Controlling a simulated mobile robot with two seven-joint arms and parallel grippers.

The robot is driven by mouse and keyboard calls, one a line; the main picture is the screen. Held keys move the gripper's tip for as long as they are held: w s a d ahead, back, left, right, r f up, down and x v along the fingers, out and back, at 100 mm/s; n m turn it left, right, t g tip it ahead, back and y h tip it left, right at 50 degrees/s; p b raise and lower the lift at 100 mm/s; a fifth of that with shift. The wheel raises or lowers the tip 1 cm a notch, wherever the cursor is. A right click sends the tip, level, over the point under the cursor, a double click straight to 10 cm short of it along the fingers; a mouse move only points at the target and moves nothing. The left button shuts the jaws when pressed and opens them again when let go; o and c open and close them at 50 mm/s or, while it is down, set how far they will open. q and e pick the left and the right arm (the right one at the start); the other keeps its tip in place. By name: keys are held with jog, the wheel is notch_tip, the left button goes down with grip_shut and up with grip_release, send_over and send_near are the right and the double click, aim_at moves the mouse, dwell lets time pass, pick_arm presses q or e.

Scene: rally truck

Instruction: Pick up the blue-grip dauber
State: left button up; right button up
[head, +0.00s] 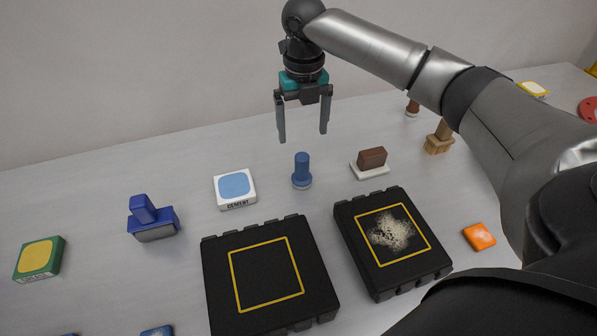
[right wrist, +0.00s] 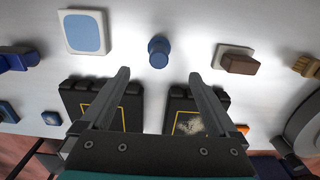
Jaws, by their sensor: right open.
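The blue-grip dauber (head: 302,170) stands upright on the grey table, behind the gap between the two black trays. It also shows in the right wrist view (right wrist: 158,50), beyond the fingertips and roughly centred between them. My right gripper (head: 303,137) is open and empty, pointing down above and just behind the dauber in the head view. Its two fingers also show in the right wrist view (right wrist: 158,77), apart from the dauber. My left gripper is not in view.
A white box with a blue top (head: 235,188) stands left of the dauber. A brown block on a white base (head: 371,160) is to its right. Two black trays (head: 215,275) (head: 350,235) lie in front. A blue stamp-like tool (head: 153,220) stands farther left.

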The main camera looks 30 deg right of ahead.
aim_at(302, 172)
notch_tip(302, 172, down, 9)
jog(key=shift+f+b, duration=0.2)
jog(key=shift+b, duration=0.95)
notch_tip(302, 172, down, 4)
jog(key=shift+s+a+r+b, duration=0.1)
jog(key=shift+b, duration=0.55)
jog(key=shift+f, duration=0.25)
jog(key=c, duration=1)
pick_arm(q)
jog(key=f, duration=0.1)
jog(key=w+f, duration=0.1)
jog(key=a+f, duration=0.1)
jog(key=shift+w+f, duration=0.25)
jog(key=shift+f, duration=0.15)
pick_arm(e)
jog(key=c, duration=0.4)
